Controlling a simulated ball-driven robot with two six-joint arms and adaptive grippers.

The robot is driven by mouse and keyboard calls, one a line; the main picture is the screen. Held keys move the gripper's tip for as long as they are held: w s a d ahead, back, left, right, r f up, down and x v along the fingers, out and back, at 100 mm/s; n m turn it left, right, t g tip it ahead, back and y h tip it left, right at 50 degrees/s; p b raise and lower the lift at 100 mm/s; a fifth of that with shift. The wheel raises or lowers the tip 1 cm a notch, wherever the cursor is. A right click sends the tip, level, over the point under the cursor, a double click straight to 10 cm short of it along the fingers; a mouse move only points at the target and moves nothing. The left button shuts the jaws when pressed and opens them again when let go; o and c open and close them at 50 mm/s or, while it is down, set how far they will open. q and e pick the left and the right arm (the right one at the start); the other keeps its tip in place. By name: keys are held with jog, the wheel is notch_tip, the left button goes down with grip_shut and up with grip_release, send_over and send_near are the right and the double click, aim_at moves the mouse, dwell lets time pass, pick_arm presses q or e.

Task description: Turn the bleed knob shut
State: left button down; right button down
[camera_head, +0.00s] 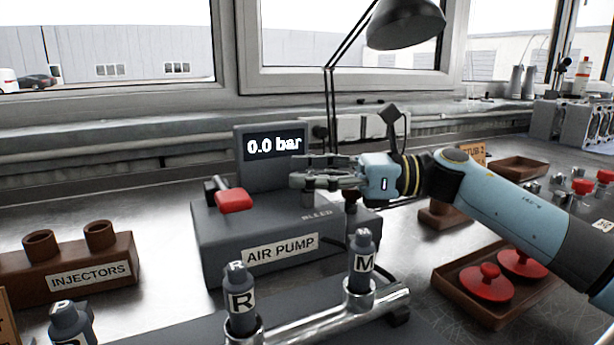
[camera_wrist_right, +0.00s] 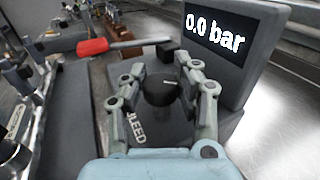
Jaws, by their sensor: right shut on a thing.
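The air pump (camera_head: 260,240) is a grey box on the bench, with a display (camera_head: 275,145) reading 0.0 bar. The bleed knob (camera_wrist_right: 162,88) is black and round with a white mark, on the pump's top beside the word BLEED in the right wrist view. My right gripper (camera_wrist_right: 160,88) has its fingers on both sides of the knob, shut on it. In the head view the right gripper (camera_head: 300,178) reaches in from the right over the pump and largely hides the knob. My left gripper is not in view.
A red-handled lever (camera_head: 235,200) sits on the pump's left side. Injectors labelled R (camera_head: 240,300) and M (camera_head: 362,262) stand on a rail in front. A brown injector holder (camera_head: 70,265) is at left.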

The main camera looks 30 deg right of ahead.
jog(key=c, duration=0.9)
grip_release()
jog(key=shift+d, duration=0.1)
jog(key=v, duration=1.2)
